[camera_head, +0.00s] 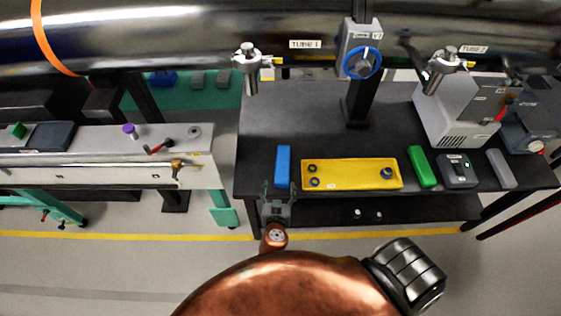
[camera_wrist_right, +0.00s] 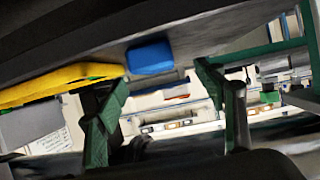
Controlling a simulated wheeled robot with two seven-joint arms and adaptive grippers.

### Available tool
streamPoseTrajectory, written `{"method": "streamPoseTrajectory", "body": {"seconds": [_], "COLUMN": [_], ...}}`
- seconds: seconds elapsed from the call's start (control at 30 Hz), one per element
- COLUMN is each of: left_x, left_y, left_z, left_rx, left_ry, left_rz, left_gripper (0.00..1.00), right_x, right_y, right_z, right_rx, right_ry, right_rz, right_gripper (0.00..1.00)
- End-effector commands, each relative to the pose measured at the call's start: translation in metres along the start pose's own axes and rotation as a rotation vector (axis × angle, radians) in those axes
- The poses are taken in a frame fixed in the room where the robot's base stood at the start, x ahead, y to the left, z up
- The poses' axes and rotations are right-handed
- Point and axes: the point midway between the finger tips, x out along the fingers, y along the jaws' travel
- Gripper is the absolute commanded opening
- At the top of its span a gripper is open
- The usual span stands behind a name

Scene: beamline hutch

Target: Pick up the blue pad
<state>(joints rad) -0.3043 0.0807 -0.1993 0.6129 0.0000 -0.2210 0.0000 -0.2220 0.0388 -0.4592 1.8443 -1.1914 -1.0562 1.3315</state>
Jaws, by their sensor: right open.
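The blue pad (camera_head: 283,165) is a narrow block lying on the dark table near its front left corner. My right gripper (camera_head: 278,188) is open and empty at the table's front edge, at the near end of the pad. In the head view its two fingers line up with the pad's two sides. The right wrist view shows the blue pad (camera_wrist_right: 149,57) beyond the gap between the green-padded fingers (camera_wrist_right: 165,98), apart from both. My left gripper is in neither view.
On the dark table (camera_head: 300,115), a yellow plate (camera_head: 350,174) lies just right of the pad, then a green block (camera_head: 422,167), a grey box (camera_head: 457,171) and a grey block (camera_head: 501,168). A post with a blue ring (camera_head: 362,63) stands behind. The tabletop behind the pad is clear.

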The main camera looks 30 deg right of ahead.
Motion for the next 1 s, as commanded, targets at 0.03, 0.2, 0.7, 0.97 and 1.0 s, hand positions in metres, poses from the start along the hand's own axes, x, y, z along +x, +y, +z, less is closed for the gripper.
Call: {"method": "streamPoseTrajectory", "body": {"seconds": [0.03,0.2,0.7,0.97,1.0], "left_x": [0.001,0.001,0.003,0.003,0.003], "left_y": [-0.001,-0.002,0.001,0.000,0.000], "left_z": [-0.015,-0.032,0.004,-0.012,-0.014], "left_rx": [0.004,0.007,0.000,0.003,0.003], "left_ry": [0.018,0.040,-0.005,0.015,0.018], "left_rz": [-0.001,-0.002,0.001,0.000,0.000], "left_gripper": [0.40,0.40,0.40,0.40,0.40], "right_x": [0.005,0.024,0.075,0.075,0.075], "right_y": [0.002,0.009,0.013,0.012,0.012], "right_z": [-0.001,0.000,0.005,0.005,0.005], "right_rx": [0.000,0.003,0.004,0.003,0.003], "right_ry": [0.002,0.002,-0.001,-0.001,-0.001], "right_rz": [0.003,0.013,0.015,0.013,0.013], "right_gripper": [0.64,0.64,0.64,0.57,0.54]}}
